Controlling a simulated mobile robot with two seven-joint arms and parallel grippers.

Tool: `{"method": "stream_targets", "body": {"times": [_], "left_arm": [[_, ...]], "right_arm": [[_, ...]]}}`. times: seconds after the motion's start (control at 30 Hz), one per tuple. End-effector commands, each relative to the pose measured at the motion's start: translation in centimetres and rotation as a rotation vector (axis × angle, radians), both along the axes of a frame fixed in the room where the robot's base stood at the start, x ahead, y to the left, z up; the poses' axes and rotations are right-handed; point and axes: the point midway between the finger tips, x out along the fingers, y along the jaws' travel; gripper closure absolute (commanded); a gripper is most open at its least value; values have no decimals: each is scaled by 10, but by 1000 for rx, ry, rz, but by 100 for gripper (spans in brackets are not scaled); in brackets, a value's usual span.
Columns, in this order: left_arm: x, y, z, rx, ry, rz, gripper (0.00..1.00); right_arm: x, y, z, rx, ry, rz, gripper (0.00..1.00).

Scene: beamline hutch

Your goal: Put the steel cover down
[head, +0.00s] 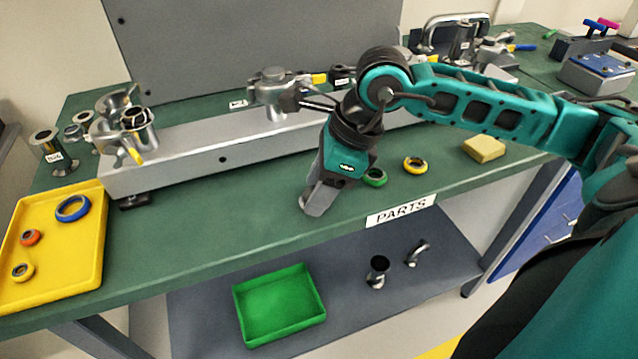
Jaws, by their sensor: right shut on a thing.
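My right gripper (316,203) reaches in from the right and points down at the front part of the green bench top (230,215), left of the PARTS label. It is shut on a grey steel piece, which I take to be the steel cover. The cover is largely hidden by the fingers and low over the bench. I cannot tell whether it touches the surface. My left gripper is not in view.
A steel rail (190,160) with pipe fittings runs behind the gripper. A green ring (375,178), a yellow ring (415,165) and a yellow block (484,149) lie to the right. A yellow tray (85,265) holds rings at left. A green tray (280,305) sits below.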

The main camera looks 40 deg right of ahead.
Motion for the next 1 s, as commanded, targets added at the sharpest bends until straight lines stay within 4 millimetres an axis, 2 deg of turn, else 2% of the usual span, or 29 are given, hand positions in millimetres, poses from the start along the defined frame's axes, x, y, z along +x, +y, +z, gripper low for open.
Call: {"method": "stream_targets", "body": {"times": [0.03, 0.07, 0.3, 0.67, 0.77, 1.0], "left_arm": [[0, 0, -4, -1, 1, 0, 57], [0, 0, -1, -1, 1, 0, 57], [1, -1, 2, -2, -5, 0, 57], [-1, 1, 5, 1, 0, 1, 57], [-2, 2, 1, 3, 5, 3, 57], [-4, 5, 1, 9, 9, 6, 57]], "right_arm": [[0, 0, -4, 1, -1, 0, 78], [0, 0, -2, 0, 0, 0, 45], [0, 0, -1, 0, 0, 0, 22], [0, -1, 5, -1, -1, 0, 22], [-3, -7, 20, -2, -3, -2, 22], [-16, -23, 69, -3, -4, -2, 22]]}}
